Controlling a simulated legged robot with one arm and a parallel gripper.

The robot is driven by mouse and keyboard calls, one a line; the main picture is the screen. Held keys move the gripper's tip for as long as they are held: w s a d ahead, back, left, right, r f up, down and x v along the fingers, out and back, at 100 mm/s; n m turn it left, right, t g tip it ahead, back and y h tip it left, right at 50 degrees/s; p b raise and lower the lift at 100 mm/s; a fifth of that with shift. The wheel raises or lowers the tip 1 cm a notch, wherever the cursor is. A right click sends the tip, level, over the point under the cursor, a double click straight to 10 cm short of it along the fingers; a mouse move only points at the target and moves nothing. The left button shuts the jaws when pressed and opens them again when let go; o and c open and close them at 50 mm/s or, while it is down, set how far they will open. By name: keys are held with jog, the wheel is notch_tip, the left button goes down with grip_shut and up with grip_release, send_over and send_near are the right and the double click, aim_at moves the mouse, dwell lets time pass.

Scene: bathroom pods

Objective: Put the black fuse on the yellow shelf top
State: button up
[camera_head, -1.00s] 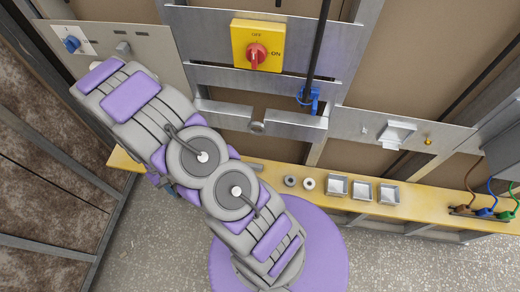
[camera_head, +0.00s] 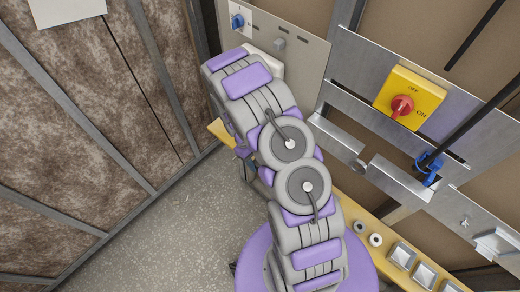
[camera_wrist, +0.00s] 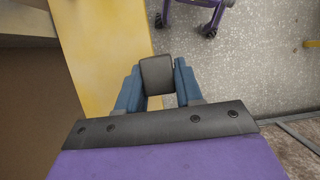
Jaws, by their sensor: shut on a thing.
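My gripper (camera_wrist: 159,88) shows in the wrist view with two blue fingers on either side of a dark, block-like piece, the black fuse (camera_wrist: 157,75). The fingers are shut on it. The yellow shelf top (camera_wrist: 105,50) lies to the left of the fuse in the wrist view, below it and close by; part of the shelf edge passes behind the left finger. I cannot tell whether the fuse touches the shelf. In the head view, the yellow shelf top (camera_head: 350,208) runs along the wall, and my arm hides part of it. The fuse is not visible there.
Two small rings (camera_head: 367,233) and several square metal boxes (camera_head: 402,255) stand on the shelf's right part. A yellow box with a red knob (camera_head: 409,97) is on the wall above. Brown panels (camera_head: 85,120) stand at left. Grey floor between is clear.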

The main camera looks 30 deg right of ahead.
jog(key=w+d, duration=0.3)
jog(key=w, duration=0.1)
jog(key=w+d, duration=0.2)
jog(key=shift+w+d+f, duration=0.3)
jog(key=shift+f, duration=0.1)
jog(key=shift+a+f, duration=0.4)
jog(key=shift+f, duration=0.45)
jog(key=shift+a+f, duration=0.4)
jog(key=shift+f, duration=0.45)
jog(key=shift+d, duration=0.5)
jog(key=o, duration=0.8)
jog(key=shift+d+f, duration=0.1)
jog(key=shift+d, duration=0.05)
jog(key=shift+o, duration=1)
jog(key=shift+a, duration=0.5)
